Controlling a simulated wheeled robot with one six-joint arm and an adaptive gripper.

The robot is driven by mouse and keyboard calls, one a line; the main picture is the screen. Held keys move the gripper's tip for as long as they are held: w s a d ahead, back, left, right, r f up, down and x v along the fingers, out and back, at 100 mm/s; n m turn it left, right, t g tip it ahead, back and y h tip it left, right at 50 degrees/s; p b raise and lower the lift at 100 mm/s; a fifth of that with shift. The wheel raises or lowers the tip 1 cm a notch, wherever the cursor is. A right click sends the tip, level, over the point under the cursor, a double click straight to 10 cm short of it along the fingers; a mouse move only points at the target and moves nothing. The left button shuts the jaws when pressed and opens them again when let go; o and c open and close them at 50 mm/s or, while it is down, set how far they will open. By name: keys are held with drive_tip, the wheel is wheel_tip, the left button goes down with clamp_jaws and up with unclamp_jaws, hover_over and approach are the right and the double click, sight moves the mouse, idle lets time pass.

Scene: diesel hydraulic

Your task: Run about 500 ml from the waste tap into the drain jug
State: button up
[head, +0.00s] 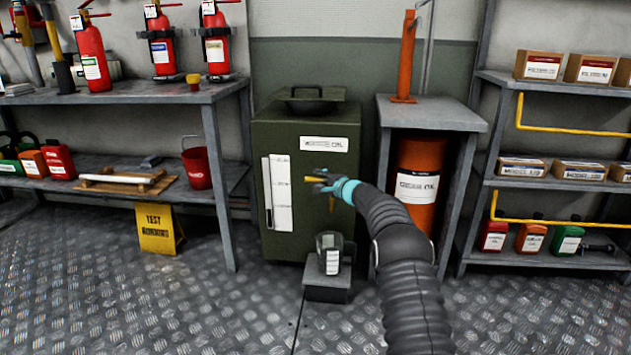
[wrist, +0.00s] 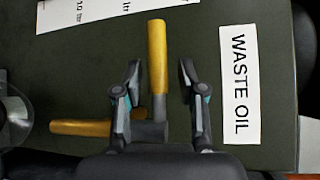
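The dark green waste oil tank (head: 300,240) stands in the middle of the head view, with a white scale strip on its front. The tap's yellow lever (wrist: 157,55) points up in the wrist view, and its yellow spout (wrist: 85,127) points left there. My gripper (wrist: 159,85) is open, with one finger on each side of the lever and gaps visible on both sides. In the head view, my gripper (head: 322,178) is at the tank's front and partly hides the tap. The drain jug (head: 329,253) stands below the spout. Its fill level cannot be told.
The jug stands on a low dark block (head: 326,287). A WASTE OIL label (wrist: 238,85) is beside my gripper. An orange cylinder (head: 418,185) stands under a grey stand to the right. The front floor is clear.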

drive_tip(key=shift+s+a, duration=0.1)
drive_tip(key=shift+a, duration=0.85)
drive_tip(key=v, duration=1.2)
drive_tip(key=shift+d, duration=0.1)
